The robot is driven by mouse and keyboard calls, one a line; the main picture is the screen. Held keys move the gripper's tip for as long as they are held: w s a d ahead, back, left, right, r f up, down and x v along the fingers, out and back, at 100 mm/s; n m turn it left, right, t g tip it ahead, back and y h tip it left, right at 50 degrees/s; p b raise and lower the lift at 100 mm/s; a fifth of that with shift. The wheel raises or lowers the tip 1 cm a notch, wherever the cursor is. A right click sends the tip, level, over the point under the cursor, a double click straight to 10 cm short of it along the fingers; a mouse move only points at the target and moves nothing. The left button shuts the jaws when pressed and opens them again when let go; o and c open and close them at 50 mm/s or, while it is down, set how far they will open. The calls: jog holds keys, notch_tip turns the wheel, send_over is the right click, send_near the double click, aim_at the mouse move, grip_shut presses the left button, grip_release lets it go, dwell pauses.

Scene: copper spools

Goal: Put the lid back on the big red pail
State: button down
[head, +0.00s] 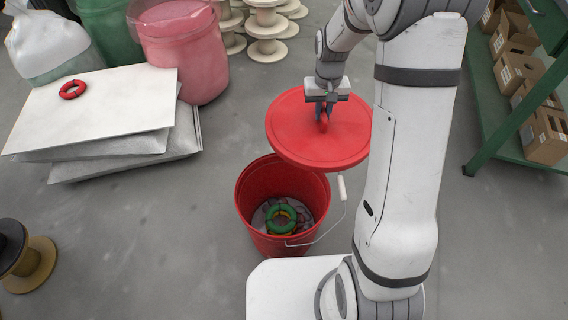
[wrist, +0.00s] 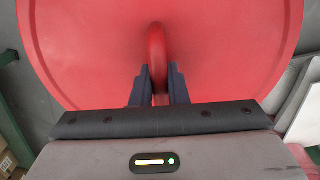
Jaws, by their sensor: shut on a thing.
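The big red pail (head: 252,235) stands open on the grey floor in the head view, its wire handle with a white grip hanging at the right side. Inside it lie a green ring (head: 277,222) and other small items. The round red lid (head: 303,146) is held in the air behind and above the pail, overlapping its far rim in the picture. My gripper (head: 325,104) is shut on the lid's loop handle. In the wrist view the fingers (wrist: 159,92) pinch this loop, and the lid (wrist: 90,45) fills most of the picture.
A pink-covered bin (head: 185,55) and pale spools (head: 266,35) stand behind. A green shelf (head: 484,115) with boxes is at the right. A dark spool (head: 22,262) stands front left.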

aim_at(301, 132)
jog(key=s+a+f+n+p, duration=0.1)
jog(key=a, duration=0.1)
jog(key=s+a+f+p, duration=0.1)
jog(key=a+f, duration=0.1)
jog(key=s+a+f+n+p, duration=0.1)
jog(key=s+a, duration=0.1)
jog(key=shift+s+a+f+n, duration=0.1)
jog(key=shift+a+f+n, duration=0.1)
jog(key=shift+f+n, duration=0.1)
jog(key=s+a+f+n+p, duration=0.2)
jog(key=s+a+f+n, duration=0.1)
jog(key=s+a+f, duration=0.3)
jog(key=shift+s+d+f+b, duration=0.1)
jog(key=shift+s+f+b, duration=0.15)
jog(key=shift+f+b, duration=0.6)
jog(key=shift+s+d+f+b, duration=0.1)
jog(key=shift+s+f+b, duration=0.1)
jog(key=shift+f+b, duration=0.6)
jog(key=shift+s+f+b, duration=0.25)
jog(key=shift+f+b, duration=0.4)
jog(key=shift+f, duration=0.35)
jog(key=shift+f, duration=0.1)
jog(key=c, duration=0.9)
grip_release()
jog(key=shift+o, duration=0.2)
